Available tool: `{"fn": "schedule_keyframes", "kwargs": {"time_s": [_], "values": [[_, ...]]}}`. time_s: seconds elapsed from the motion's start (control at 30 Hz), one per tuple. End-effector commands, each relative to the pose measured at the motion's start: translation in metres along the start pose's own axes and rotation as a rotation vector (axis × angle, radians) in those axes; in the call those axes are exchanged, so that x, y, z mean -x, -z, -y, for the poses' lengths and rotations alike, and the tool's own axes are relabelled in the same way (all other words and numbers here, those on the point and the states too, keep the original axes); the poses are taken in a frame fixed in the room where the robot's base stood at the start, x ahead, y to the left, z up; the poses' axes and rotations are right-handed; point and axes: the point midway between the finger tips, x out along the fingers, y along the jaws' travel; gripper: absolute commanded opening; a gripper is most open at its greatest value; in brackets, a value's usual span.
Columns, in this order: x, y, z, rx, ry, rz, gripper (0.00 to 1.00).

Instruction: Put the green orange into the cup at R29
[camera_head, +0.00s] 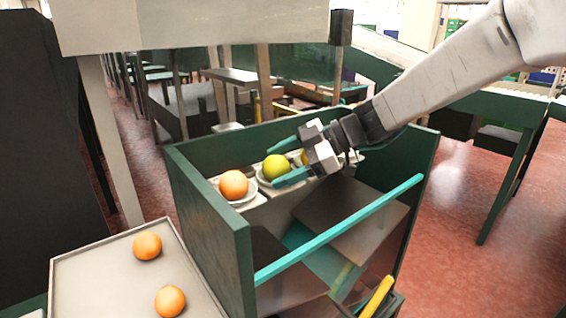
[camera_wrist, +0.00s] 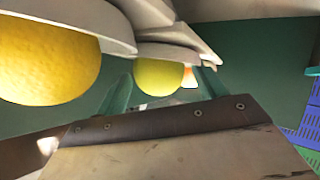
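The green orange (camera_head: 277,167) sits in a white cup (camera_head: 265,182) in a row of cups inside the green-walled bin. My gripper (camera_head: 273,166) reaches in from the right, with one teal finger on each side of this fruit. In the wrist view, where things appear upside down, the green orange (camera_wrist: 160,76) shows between the two teal fingers (camera_wrist: 164,90), with gaps beside it. The gripper looks open, and I cannot tell whether a finger touches the fruit. No label R29 can be read in either view.
An orange (camera_head: 233,184) sits in the cup to the left. Two oranges (camera_head: 147,245) (camera_head: 170,301) lie on a tray (camera_head: 105,290). A teal bar (camera_head: 340,228) crosses the bin's front.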

Motion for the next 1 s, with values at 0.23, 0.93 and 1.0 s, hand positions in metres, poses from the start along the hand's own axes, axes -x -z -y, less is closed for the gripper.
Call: {"fn": "schedule_keyframes", "kwargs": {"time_s": [0.23, 0.93, 1.0], "values": [[0.0, 0.0, 0.0, 0.0, 0.0, 0.0, 0.73], [0.108, 0.002, -0.001, -0.001, -0.003, 0.001, 0.73], [0.115, 0.002, -0.001, 0.0, -0.003, 0.001, 0.73]]}}
